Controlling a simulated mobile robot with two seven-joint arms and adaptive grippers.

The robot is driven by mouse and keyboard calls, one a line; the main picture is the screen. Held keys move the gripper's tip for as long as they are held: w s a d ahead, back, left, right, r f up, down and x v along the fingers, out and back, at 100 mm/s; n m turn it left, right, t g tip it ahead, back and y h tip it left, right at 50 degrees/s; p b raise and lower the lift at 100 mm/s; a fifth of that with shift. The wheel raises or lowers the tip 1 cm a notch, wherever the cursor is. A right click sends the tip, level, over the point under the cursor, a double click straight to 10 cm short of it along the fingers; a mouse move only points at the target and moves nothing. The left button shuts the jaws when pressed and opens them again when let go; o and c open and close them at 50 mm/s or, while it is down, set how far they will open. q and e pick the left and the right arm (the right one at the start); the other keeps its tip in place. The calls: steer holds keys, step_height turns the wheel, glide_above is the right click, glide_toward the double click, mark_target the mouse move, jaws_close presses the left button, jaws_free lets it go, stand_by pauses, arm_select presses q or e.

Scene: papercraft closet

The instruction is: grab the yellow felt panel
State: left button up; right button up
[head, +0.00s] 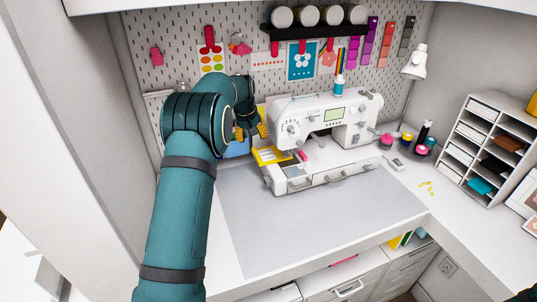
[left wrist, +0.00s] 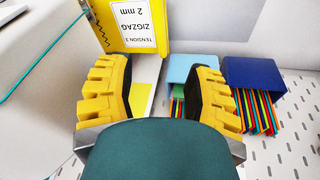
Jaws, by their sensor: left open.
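A yellow panel (head: 268,155) with a white label lies at the left end of the white sewing machine (head: 325,125). In the left wrist view the yellow panel (left wrist: 180,14) is at the top, its printed label upside down, beyond my fingers. A smaller yellow patch (left wrist: 143,100) shows between the fingers; I cannot tell whether it is part of the panel. My left gripper (left wrist: 157,92) is open and empty, its yellow fingers apart. In the head view the left gripper (head: 250,130) is left of the machine, partly hidden by my arm. My right gripper is not in view.
Blue holders (left wrist: 252,75) with colored sticks stand near the right finger. A pegboard (head: 180,75) with hanging cards is behind. A grey mat (head: 330,215) lies clear in front of the machine. White shelves (head: 490,150) stand at the right.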

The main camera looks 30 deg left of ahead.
mark_target(256, 151)
arm_select(q)
steer(key=x, duration=0.3)
steer(key=shift+w+f, duration=0.15)
steer(key=shift+f, duration=0.15)
steer(key=shift+x, duration=2.7)
steer(key=shift+d, duration=0.1)
jaws_close()
